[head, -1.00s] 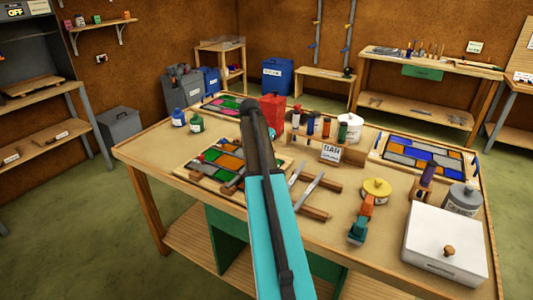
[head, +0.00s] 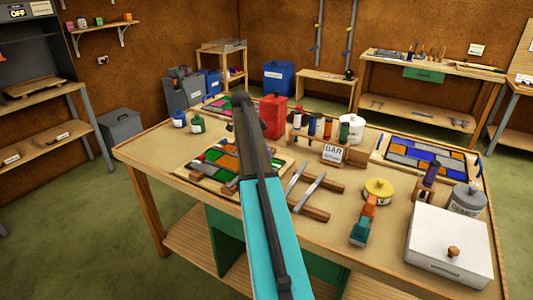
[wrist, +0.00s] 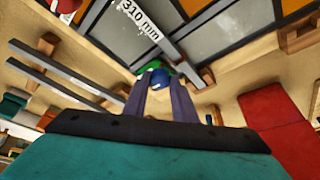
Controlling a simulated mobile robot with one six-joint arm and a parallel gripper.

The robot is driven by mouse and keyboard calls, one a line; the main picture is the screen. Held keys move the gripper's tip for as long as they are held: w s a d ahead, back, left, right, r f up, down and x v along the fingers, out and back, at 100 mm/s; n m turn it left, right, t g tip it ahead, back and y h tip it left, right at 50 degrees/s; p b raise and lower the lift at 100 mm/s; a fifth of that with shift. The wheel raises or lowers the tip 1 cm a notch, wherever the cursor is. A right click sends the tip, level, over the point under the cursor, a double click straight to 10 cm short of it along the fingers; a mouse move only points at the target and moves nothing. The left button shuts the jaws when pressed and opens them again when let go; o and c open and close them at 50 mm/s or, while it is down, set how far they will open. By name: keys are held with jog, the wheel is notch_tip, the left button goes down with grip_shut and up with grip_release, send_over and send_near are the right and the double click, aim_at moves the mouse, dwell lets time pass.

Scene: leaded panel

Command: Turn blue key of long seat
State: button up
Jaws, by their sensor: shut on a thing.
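In the wrist view my gripper (wrist: 158,88) is shut, its two grey-purple fingers on either side of a small blue key (wrist: 157,77). The key's lower part is hidden between the fingers. A green piece (wrist: 146,69) shows just behind it. A long grey bar labelled 310 mm (wrist: 140,20) runs past, close to the fingertips; I cannot tell which part is the long seat. In the head view my arm hides my gripper and the key. The leaded panel (head: 213,160) with coloured glass lies on the bench left of my arm.
A red container (head: 272,117) stands just beyond my arm and also shows at the right of the wrist view (wrist: 270,110). Grey strips (head: 305,190) lie across wooden bars to the right.

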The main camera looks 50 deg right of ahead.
dwell(0.3)
jog(key=o, duration=1)
jog(key=shift+o, duration=0.2)
jog(key=shift+r, duration=0.1)
jog(key=b+v, duration=0.2)
jog(key=v, duration=1.1)
jog(key=shift+w+r, duration=0.15)
jog(key=shift+r, duration=0.1)
jog(key=shift+r, duration=0.1)
